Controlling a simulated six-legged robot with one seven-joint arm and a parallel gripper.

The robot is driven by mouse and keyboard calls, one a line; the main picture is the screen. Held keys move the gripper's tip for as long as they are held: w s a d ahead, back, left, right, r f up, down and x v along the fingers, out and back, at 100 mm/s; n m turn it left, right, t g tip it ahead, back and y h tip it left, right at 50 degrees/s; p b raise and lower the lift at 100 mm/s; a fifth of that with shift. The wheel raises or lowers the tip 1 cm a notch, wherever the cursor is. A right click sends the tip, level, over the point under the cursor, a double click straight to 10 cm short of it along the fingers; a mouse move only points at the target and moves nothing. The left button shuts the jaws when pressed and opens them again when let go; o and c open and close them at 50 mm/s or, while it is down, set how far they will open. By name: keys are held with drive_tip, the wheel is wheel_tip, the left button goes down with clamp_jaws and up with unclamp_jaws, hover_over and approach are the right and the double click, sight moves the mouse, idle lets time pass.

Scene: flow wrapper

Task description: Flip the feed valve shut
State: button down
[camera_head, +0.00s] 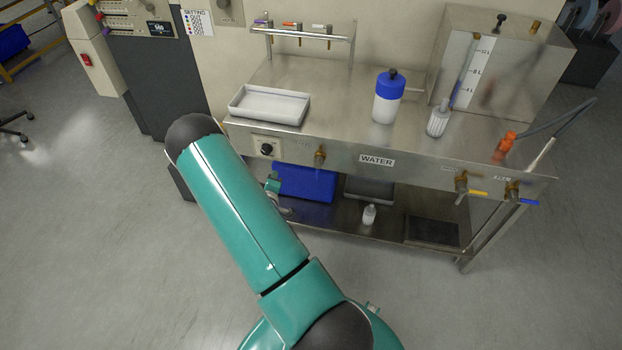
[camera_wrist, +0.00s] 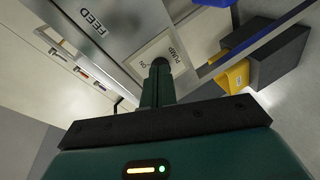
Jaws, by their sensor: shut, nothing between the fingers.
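The bench front panel carries a FEED label (camera_wrist: 90,22) in the wrist view. In the head view a brass valve (camera_head: 320,156) sits on the panel right of the pump switch plate (camera_head: 266,148); I cannot make out its handle. Two more valves stand at the right, one with a yellow lever (camera_head: 477,193) and one with a blue lever (camera_head: 528,202). My gripper (camera_wrist: 158,82) is shut and empty, its fingers in front of the PUMP plate (camera_wrist: 178,48) in the wrist view. I cannot tell whether it touches.
The steel bench (camera_head: 350,95) holds a white tray (camera_head: 270,104), a blue-capped bottle (camera_head: 388,98) and a steel tank (camera_head: 497,60). A blue bin (camera_head: 305,182) and a small bottle (camera_head: 369,214) are on the lower shelf. Floor in front is clear.

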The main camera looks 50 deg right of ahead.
sight(318, 169)
drive_tip(key=s+d+f+n+h, duration=0.2)
drive_tip(key=s+f+n, duration=0.1)
drive_tip(key=s+f, duration=0.3)
drive_tip(key=shift+s+d+t, duration=0.15)
drive_tip(key=shift+s+t, duration=0.25)
drive_tip(key=shift+s, duration=0.8)
drive_tip(key=x, duration=1)
drive_tip(key=shift+s+d+r, duration=0.1)
drive_tip(key=shift+d+r, duration=0.05)
drive_tip(key=shift+d, duration=0.05)
drive_tip(key=s, duration=0.3)
drive_tip(key=shift+s+d, duration=0.2)
drive_tip(key=shift+s, duration=0.15)
drive_tip(key=shift+n, duration=0.4)
drive_tip(key=shift+s, duration=0.2)
